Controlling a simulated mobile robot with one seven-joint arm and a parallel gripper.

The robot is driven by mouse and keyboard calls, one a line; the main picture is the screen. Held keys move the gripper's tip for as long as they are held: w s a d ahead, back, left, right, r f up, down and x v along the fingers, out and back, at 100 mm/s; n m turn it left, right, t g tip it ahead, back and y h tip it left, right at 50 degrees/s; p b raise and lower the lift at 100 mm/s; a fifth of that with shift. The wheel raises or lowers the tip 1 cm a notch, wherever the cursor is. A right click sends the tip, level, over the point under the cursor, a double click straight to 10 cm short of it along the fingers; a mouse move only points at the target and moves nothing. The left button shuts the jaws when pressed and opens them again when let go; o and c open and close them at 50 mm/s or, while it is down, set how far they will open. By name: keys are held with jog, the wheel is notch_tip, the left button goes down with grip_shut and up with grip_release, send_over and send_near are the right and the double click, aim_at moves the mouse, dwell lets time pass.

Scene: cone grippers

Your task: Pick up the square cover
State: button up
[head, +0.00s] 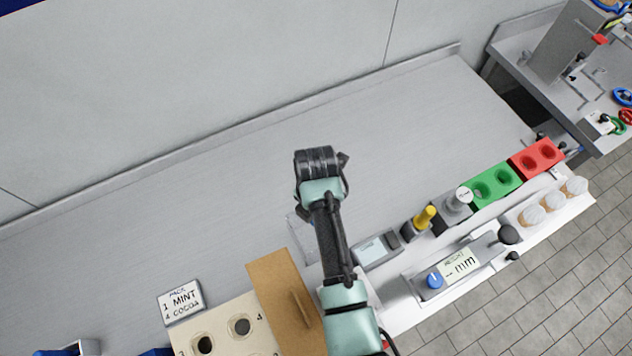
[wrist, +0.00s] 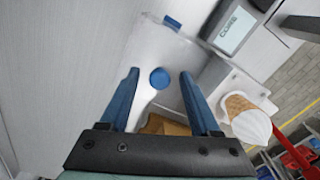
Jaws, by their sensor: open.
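The square cover (wrist: 178,52) is a clear see-through box-like piece with a round blue knob (wrist: 159,78) in the wrist view. In the head view a faint clear edge of it (head: 299,232) shows on the grey counter, left of my arm, which hides the rest. My gripper (wrist: 159,73) is open, its two blue fingers apart on either side of the knob in the picture. I cannot tell how far above the knob the fingertips are. In the head view my fingers are hidden beneath my dark wrist.
A brown board with a handle (head: 285,300) lies close to the cover, beside a cream tray with holes (head: 225,327). A grey display unit (head: 375,250) stands right of my arm. Green (head: 493,186) and red (head: 537,158) holders are farther right. The counter behind is clear.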

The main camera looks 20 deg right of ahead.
grip_shut()
dwell(0.3)
dwell(1.1)
